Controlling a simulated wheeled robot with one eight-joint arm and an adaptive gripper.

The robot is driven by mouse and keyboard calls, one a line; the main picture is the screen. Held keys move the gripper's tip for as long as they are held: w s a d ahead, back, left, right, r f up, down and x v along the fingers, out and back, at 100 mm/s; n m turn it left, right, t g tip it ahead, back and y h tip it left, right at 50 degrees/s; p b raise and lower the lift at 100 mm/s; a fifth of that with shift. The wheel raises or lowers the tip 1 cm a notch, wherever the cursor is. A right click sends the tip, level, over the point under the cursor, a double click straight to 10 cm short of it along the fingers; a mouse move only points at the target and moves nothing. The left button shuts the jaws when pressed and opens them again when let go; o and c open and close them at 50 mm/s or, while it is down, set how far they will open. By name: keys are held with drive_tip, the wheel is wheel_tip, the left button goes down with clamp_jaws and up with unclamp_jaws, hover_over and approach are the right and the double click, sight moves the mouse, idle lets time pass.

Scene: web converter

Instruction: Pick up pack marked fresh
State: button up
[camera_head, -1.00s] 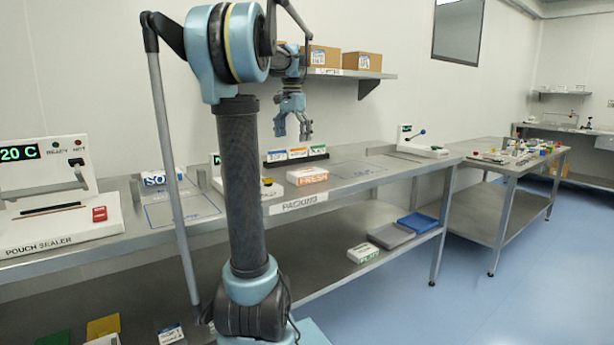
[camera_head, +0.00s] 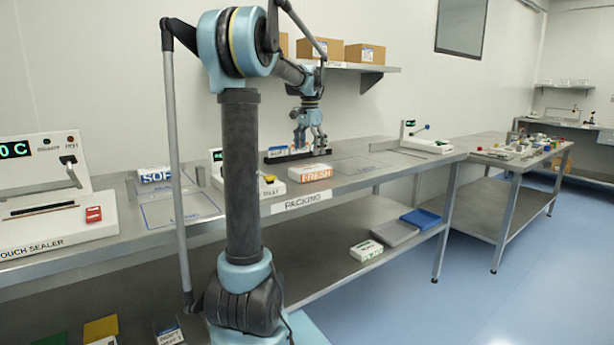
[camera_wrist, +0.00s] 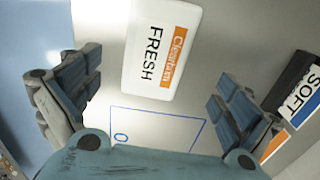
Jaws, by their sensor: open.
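The pack marked FRESH (camera_head: 310,173) lies flat on the packing bench. It is white with an orange label. In the wrist view its top (camera_wrist: 150,50) shows "FRESH" and an orange "Clean" strip, lying between and ahead of the fingers. My gripper (camera_head: 310,144) is open and empty, above the bench and behind the pack in the head view. In the wrist view the two fingers of my gripper (camera_wrist: 155,80) stand wide apart, one on each side, not touching the pack.
A black rack (camera_head: 275,160) with upright packs stands behind the FRESH pack, close to my gripper. A blue outlined area (camera_wrist: 165,110) is on the bench. A pack marked SOFT (camera_head: 155,175) lies to the left. The wall shelf (camera_head: 345,67) holds boxes. Bench room right of the pack is clear.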

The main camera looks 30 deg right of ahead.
sight(310, 168)
drive_tip(key=shift+s+f, duration=0.15)
drive_tip(key=shift+f, duration=1.75)
drive_tip(key=shift+s+f, duration=0.1)
drive_tip(key=shift+f, duration=1.75)
drive_tip(key=c, duration=1.4)
